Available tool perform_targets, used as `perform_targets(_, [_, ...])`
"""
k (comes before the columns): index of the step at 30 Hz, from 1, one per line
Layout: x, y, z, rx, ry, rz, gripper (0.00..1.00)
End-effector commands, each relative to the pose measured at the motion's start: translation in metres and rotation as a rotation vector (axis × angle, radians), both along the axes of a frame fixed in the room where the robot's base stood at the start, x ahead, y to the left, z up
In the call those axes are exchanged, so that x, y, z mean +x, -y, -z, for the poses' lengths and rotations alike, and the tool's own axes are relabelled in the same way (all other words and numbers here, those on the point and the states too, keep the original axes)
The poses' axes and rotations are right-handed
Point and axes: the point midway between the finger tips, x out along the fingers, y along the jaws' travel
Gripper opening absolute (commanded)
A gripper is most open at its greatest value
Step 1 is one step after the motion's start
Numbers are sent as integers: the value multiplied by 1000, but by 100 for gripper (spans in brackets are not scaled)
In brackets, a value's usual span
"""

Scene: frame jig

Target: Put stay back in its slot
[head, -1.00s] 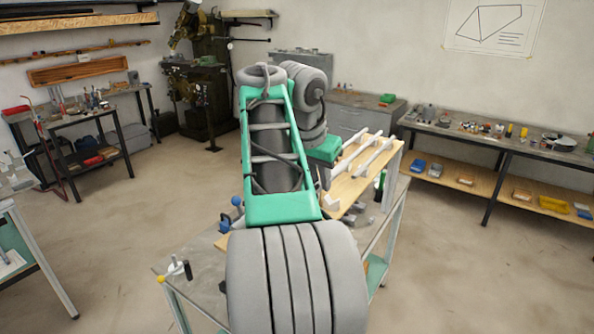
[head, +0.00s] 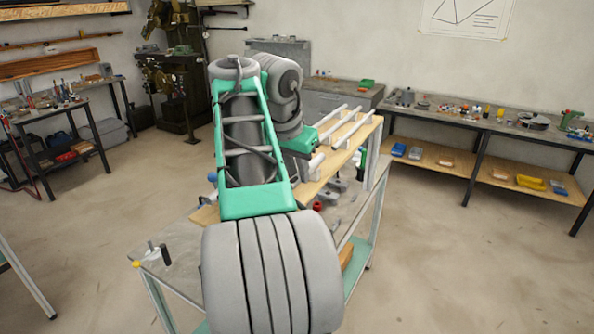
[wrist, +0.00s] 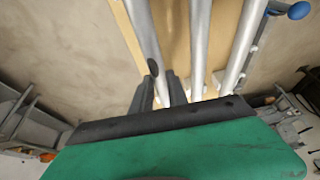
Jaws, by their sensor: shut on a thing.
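Three silver-white tubes lie side by side along a wooden board (wrist: 180,40) in the wrist view. My gripper (wrist: 160,80) is shut on the left tube (wrist: 143,25), which seems to be the stay. It runs between the two dark fingers, and a dark round spot shows on it near them. The middle tube (wrist: 197,45) and right tube (wrist: 243,45) are outside the fingers. In the head view the tubes (head: 345,130) show on the board (head: 362,135), beyond my arm. My fingers are hidden there. I cannot tell whether the held tube touches the board or its slot.
The board stands on a metal workbench (head: 180,255) with clamps and small parts. A blue-knobbed clamp (wrist: 298,10) is near the board's right side in the wrist view. A long bench (head: 450,112) with tools stands along the back wall. Floor to the right is clear.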

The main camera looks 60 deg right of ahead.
Motion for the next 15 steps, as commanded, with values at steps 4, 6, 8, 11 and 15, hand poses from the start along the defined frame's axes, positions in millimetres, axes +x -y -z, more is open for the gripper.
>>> perform_targets(4, [0,0,0,-1,1,1,0])
perform_targets(6, [0,0,0,-1,1,1,0])
perform_targets(8, [0,0,0,-1,1,1,22])
perform_targets(11, [0,0,0,-1,1,0,30])
perform_targets(15, [0,0,0,-1,0,0,41])
